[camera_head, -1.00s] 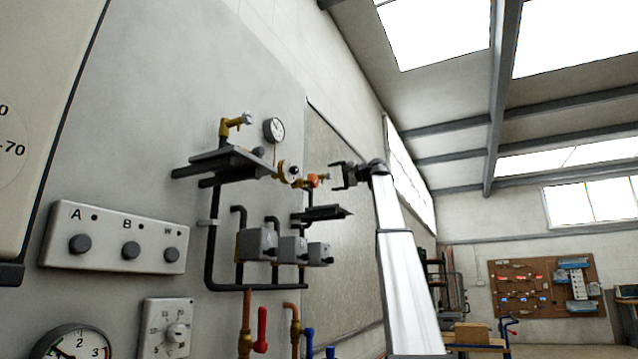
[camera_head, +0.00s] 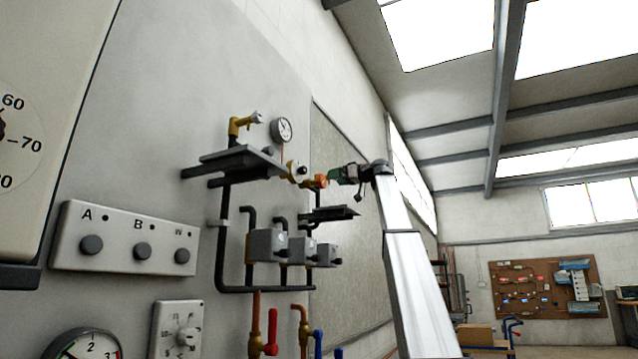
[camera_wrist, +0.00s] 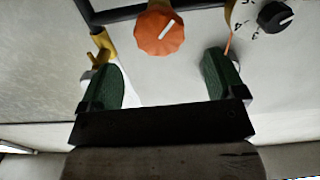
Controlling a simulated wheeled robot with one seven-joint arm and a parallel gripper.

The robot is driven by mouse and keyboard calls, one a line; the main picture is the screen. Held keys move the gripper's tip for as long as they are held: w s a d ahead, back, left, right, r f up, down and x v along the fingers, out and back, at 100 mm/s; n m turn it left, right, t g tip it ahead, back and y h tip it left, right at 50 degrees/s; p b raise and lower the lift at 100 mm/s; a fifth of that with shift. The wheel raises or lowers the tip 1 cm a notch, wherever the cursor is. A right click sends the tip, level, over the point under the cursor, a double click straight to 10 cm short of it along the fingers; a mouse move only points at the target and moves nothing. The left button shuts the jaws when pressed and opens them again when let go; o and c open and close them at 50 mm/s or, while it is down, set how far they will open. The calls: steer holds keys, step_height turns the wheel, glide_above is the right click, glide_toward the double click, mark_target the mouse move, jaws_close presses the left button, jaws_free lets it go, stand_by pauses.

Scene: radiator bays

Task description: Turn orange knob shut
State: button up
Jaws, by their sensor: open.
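The orange knob (camera_wrist: 160,32) is at the top centre of the wrist view, with a white line slanting on its face. It also shows in the head view (camera_head: 321,181) at the end of a brass fitting. My gripper (camera_wrist: 166,72) is open, with one green-padded finger on each side below the knob in the wrist picture. The knob sits ahead of the gap and the fingers do not appear to touch it. In the head view my gripper (camera_head: 335,174) is just right of the knob.
A dial with a black knob (camera_wrist: 275,15) is near the right finger. A brass fitting (camera_wrist: 102,42) is near the left one. Dark shelves (camera_head: 235,160) and (camera_head: 330,213) jut from the wall, and grey boxes (camera_head: 268,243) hang below. The room to the right is open.

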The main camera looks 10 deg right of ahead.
mark_target(324, 180)
steer(key=x, duration=0.9)
steer(key=c, duration=0.9)
